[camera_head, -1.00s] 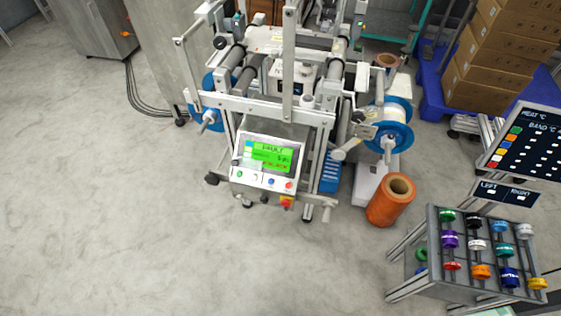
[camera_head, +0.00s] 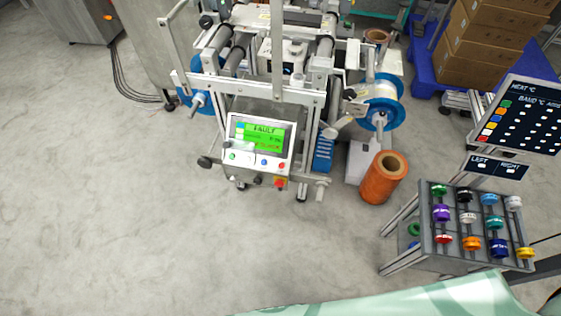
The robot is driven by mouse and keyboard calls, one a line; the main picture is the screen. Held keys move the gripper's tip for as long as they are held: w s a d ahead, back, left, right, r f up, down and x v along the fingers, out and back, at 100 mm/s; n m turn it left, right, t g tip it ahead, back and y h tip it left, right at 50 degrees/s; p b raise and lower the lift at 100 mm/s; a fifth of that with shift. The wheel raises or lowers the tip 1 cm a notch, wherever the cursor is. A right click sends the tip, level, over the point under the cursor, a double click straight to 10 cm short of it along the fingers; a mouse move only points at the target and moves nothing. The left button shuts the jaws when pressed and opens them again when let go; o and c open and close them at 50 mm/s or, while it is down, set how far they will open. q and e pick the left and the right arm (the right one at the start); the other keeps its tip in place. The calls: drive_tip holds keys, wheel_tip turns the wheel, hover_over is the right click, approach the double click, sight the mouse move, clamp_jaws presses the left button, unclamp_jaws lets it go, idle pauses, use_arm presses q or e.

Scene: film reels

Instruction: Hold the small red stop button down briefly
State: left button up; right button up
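The small red button (camera_head: 281,165) is at the right end of a row of small buttons on the machine's control panel (camera_head: 236,167). A blue button (camera_head: 264,162) sits left of it, with paler buttons further left. The green screen (camera_head: 257,138) above the row reads FAULT. A larger red knob on a yellow base (camera_head: 280,183) is below the panel's right corner. Whether the small red button is pressed is too small to tell. Neither of my grippers is in view.
An orange roll (camera_head: 381,180) stands on the floor right of the machine. A grey rack (camera_head: 432,263) with several coloured rings is at the right, below dark signboards (camera_head: 521,115). A pale green sheet-like thing (camera_head: 420,301) crosses the bottom edge. The floor left of the machine is clear.

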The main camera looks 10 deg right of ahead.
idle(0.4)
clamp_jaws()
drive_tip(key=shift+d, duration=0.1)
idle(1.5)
